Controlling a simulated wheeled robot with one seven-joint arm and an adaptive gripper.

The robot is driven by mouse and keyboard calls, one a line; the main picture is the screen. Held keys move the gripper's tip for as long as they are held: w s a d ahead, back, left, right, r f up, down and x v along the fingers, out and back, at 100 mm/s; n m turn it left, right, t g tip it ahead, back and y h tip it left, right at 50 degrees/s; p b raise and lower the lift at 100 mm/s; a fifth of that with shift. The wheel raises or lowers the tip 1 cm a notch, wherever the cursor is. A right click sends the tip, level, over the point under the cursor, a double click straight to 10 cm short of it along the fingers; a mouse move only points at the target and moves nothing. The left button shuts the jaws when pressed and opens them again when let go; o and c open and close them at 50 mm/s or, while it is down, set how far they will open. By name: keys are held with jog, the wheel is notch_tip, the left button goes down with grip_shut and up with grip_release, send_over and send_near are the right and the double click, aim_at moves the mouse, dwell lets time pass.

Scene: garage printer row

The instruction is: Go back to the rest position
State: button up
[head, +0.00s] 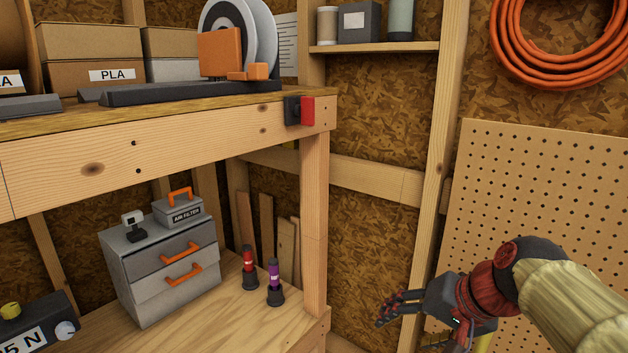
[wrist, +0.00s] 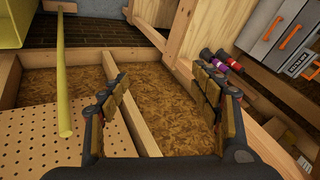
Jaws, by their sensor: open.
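My gripper (head: 391,309) is at the lower right in the head view, to the right of the workbench post and in front of the pegboard. In the wrist view its two padded fingers (wrist: 165,100) stand wide apart with nothing between them. Behind the fingers are the chipboard wall and a wooden stud. My arm comes in from the right edge of the head view.
The wooden bench (head: 150,148) carries boxes and a spool machine (head: 222,55). Its lower shelf holds a grey drawer unit (head: 165,265), a red tool (head: 249,270) and a purple tool (head: 274,283). A pegboard (head: 540,190) and orange hose (head: 510,70) are at right.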

jog(key=s+d+f+n+h, duration=0.1)
jog(key=s+f+n, duration=0.1)
jog(key=s, duration=0.6)
jog(key=s+f+n+h+p, duration=0.1)
jog(key=s+f, duration=0.3)
jog(key=s, duration=0.4)
jog(key=shift+d+f+n+h, duration=0.35)
jog(key=shift+d+n+h, duration=0.05)
jog(key=shift+n+h, duration=0.45)
